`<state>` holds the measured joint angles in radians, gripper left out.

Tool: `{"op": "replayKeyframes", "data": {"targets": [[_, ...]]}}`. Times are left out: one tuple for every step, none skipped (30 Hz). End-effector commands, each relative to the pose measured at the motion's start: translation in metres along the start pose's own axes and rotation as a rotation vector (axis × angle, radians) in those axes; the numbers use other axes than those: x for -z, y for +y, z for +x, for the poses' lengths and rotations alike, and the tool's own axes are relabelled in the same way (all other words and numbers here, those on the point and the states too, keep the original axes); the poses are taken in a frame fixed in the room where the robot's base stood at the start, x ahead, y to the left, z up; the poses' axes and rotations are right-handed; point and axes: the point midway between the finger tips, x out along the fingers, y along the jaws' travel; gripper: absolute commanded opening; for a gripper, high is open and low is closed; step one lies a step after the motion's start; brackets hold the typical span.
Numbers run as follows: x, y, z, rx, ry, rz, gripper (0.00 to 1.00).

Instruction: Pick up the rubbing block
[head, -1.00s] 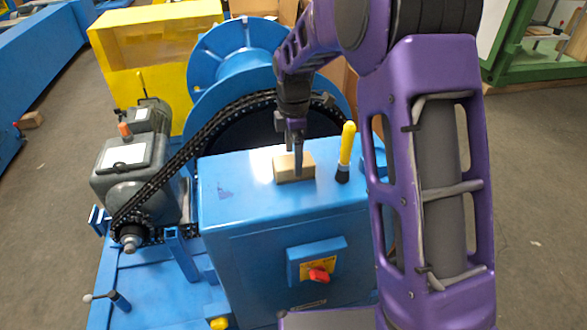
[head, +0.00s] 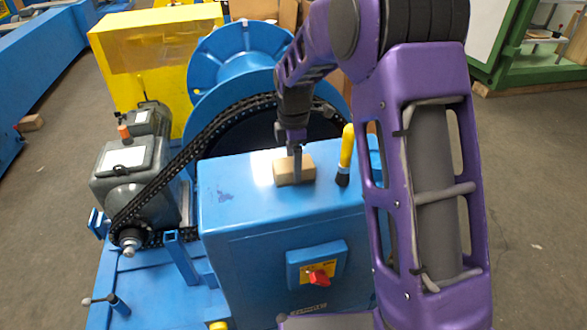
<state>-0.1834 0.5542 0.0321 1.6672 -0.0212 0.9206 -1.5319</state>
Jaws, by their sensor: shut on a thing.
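The rubbing block (head: 284,173) is a small tan block on top of the blue cabinet (head: 235,192), near its back right. My gripper (head: 297,170) comes down from above and is shut on the block, with one finger showing across its front. The other finger is hidden. I cannot tell whether the block still touches the cabinet top or sits just above it.
A brush with a yellow handle (head: 347,148) stands just right of the block. A black chain (head: 190,150) runs behind the cabinet from the grey motor (head: 125,170). A blue reel (head: 240,60) stands behind. A red switch (head: 319,277) is on the cabinet front.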

Motion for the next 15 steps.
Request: {"op": "replayKeyframes", "data": {"targets": [[0.000,0.000,0.000,-0.001,0.000,0.000,0.12],[0.000,0.000,-0.001,-0.001,0.000,0.000,0.12],[0.000,0.000,-0.002,-0.001,0.000,0.000,0.12],[0.000,0.001,-0.004,-0.002,0.000,0.000,0.12],[0.000,0.001,-0.007,-0.003,0.000,0.000,0.12],[0.000,0.001,-0.011,-0.004,0.000,0.000,0.12],[0.000,0.001,-0.016,-0.004,0.000,0.000,0.12],[0.000,0.001,-0.021,-0.004,0.000,0.000,0.12],[0.000,0.001,-0.029,-0.005,0.000,0.000,0.12],[0.000,0.001,-0.036,-0.006,0.000,-0.001,0.12],[0.000,0.001,-0.043,-0.006,0.000,-0.001,0.12],[0.000,0.001,-0.051,-0.006,0.000,-0.001,0.12],[0.000,0.001,-0.057,-0.004,0.000,0.000,0.12],[0.000,0.001,-0.063,-0.005,0.000,0.000,0.12],[-0.001,0.001,-0.071,-0.005,0.000,0.000,0.12]]}}
